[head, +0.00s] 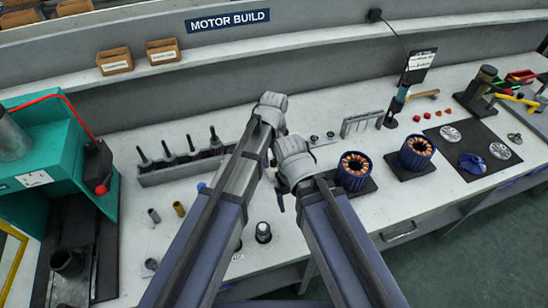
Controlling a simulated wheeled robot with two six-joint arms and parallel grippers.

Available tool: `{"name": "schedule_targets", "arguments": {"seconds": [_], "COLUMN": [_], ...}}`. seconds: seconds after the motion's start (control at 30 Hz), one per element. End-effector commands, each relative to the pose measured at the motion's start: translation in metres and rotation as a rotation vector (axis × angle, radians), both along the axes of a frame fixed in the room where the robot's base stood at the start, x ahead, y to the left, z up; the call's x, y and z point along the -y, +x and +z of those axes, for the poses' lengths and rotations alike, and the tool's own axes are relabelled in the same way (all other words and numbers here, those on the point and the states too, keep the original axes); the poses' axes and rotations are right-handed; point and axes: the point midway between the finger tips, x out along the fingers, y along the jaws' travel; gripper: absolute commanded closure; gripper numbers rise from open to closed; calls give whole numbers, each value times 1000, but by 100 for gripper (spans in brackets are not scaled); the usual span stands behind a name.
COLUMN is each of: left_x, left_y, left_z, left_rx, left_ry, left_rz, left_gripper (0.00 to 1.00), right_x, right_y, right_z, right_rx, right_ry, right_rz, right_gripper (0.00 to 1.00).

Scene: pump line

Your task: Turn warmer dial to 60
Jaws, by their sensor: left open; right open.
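I cannot make out a warmer or a numbered dial for certain in the head view. My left gripper (271,100) is the higher one, over the back of the bench top at the middle. My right gripper (292,160) is just below it and to the right, close beside it. Both are open, with no object seen in them; their fingertips are mostly hidden by the wrists and arms. Both are well apart from the teal machine (50,140) at the left, which has a red-tipped knob (101,190) and a small white plate (35,178).
A rack (165,175) with upright dark tools stands left of my arms. Two blue copper-wound stators (354,171) (415,152) sit on dark pads at the right. A dark mat (450,137) with metal discs lies beyond. Two cardboard bins (114,62) (163,52) are on the back shelf.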

Motion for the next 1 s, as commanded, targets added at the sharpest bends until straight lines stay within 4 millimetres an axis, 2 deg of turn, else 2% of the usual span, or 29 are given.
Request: {"name": "schedule_targets", "arguments": {"seconds": [0.6,1.0], "left_x": [0,0], "left_y": [0,0], "left_z": [72,75], "left_rx": [0,0], "left_ry": [0,0], "left_rz": [0,0], "left_gripper": [38,38], "right_x": [0,0], "right_y": [0,0], "right_z": [72,75], "right_rx": [0,0], "right_ry": [0,0], "right_rz": [0,0], "right_gripper": [14,14]}}
